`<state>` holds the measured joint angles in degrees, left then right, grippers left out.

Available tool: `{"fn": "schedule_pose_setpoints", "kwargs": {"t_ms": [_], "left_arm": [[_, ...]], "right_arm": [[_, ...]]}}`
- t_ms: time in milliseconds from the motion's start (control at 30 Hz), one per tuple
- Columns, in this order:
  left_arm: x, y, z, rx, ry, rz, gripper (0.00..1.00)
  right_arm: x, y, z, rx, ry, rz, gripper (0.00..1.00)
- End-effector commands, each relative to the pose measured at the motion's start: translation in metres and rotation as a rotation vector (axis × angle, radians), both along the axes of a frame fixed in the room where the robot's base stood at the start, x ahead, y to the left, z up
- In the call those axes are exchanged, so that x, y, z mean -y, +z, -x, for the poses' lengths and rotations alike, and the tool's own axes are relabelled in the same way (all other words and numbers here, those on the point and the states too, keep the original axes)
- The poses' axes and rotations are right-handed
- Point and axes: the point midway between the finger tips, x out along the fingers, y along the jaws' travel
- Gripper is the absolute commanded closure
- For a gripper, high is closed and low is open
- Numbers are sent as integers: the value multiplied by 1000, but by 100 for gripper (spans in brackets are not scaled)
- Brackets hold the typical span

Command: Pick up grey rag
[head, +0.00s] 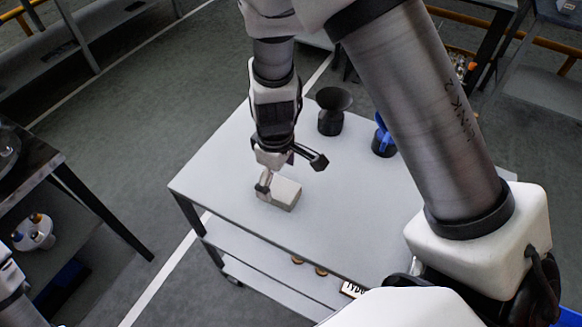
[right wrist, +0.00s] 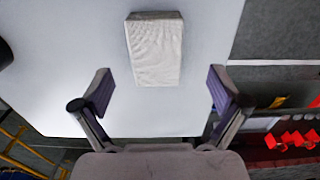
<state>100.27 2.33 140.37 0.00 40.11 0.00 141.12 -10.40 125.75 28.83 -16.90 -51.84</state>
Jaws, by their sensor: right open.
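The grey rag (head: 285,194) is a pale, folded block lying on the white top of a cart (head: 222,187). In the right wrist view the rag (right wrist: 155,50) shows its textured, wrinkled face, lying ahead of the fingertips and between their lines. My right gripper (head: 290,172) is over the cart, just above and behind the rag, and partly covers it in the head view. In the right wrist view my right gripper (right wrist: 161,92) has its two fingers wide apart with nothing between them. I see no contact with the rag. My left gripper does not show clearly.
A black funnel-topped container (head: 332,112) and a blue-and-black item (head: 383,138) stand farther back on the cart. The cart top around the rag is clear. A dark table (head: 30,170) stands at the left. Lower shelves hold small items and a label (head: 352,289).

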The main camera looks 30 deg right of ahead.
Motion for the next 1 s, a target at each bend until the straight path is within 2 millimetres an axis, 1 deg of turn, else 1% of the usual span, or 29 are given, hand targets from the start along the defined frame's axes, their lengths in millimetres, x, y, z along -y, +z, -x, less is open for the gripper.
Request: {"fn": "schedule_pose_setpoints", "kwargs": {"t_ms": [167, 200, 233, 333, 500, 533, 567, 600, 667, 700, 1000], "left_arm": [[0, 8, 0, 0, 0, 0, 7], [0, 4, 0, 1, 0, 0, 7], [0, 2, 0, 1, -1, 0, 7], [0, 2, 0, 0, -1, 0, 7], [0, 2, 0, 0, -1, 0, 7], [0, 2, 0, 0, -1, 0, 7], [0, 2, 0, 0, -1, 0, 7], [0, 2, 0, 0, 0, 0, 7], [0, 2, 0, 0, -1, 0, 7], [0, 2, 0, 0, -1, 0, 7], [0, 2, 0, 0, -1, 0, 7]], "right_arm": [[3, -29, -3, -5, -3, -1, 2], [3, -39, -3, -3, -2, -2, 2], [3, -44, -3, -3, -2, -2, 2], [3, -51, -3, -1, -1, 0, 2], [3, -51, -4, 0, -1, 0, 2], [3, -51, -4, 0, -1, 0, 6], [3, -51, -4, 0, -1, 0, 16], [3, -50, -4, 0, -1, 0, 30], [3, -50, -4, 0, -1, 0, 52], [3, -50, -4, 0, -1, 0, 66], [3, -50, -3, -1, -1, 0, 66]]}}
